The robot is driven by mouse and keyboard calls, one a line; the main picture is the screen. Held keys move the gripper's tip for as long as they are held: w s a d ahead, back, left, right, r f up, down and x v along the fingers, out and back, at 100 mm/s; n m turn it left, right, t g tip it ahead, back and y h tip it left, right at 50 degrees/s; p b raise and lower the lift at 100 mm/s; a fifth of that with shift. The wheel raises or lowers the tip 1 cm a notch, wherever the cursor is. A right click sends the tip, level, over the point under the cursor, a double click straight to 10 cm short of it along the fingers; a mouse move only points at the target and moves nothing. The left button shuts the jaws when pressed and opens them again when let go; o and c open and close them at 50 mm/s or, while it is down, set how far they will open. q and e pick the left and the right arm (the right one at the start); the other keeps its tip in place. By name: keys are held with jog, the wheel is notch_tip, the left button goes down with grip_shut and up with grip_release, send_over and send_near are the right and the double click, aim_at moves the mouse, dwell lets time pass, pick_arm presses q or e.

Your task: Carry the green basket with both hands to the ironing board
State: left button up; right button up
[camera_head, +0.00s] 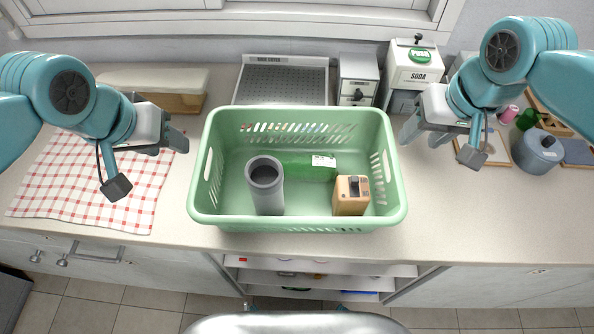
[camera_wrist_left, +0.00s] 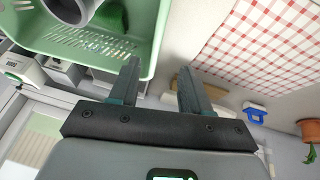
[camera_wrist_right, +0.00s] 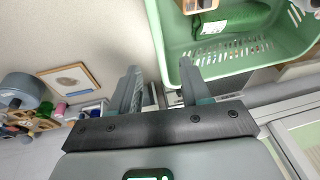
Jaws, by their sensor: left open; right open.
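The green basket (camera_head: 298,222) stands upright on the countertop, with slots in its sides. It holds a grey cylinder (camera_head: 268,195) with a dark open top, a green bottle (camera_head: 298,165) lying on its side and a small wooden box (camera_head: 350,205). My left gripper (camera_head: 165,143) is open and empty, to the left of the basket and apart from it. My right gripper (camera_head: 424,137) is open and empty, just right of the basket. The basket's rim also shows in the left wrist view (camera_wrist_left: 158,40) and the right wrist view (camera_wrist_right: 160,45). The ironing board is not in view.
A red checked cloth (camera_head: 90,180) lies on the left. A blue-grey pot (camera_head: 538,152) is at right. The counter's front edge is close to the basket.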

aim_at(199, 160)
pick_arm(q)
jog(key=x, duration=1.3)
jog(key=shift+d+f, duration=0.25)
jog(key=shift+f, duration=0.15)
pick_arm(e)
jog(key=x, duration=1.3)
jog(key=shift+w+d+f, duration=0.1)
jog(key=shift+d+f, duration=0.15)
jog(key=shift+f, duration=0.2)
pick_arm(q)
jog(key=shift+w+f, duration=0.3)
jog(key=shift+f, duration=0.25)
pick_arm(e)
jog(key=shift+w+a+f, duration=0.15)
jog(key=shift+a+f, duration=0.1)
jog(key=shift+f, duration=0.25)
jog(key=shift+d, duration=0.15)
pick_arm(q)
jog(key=shift+c, duration=0.9)
pick_arm(e)
jog(key=shift+c, duration=0.9)
pick_arm(q)
grip_shut()
pick_arm(e)
grip_shut()
pick_arm(q)
jog(key=shift+r, duration=0.1)
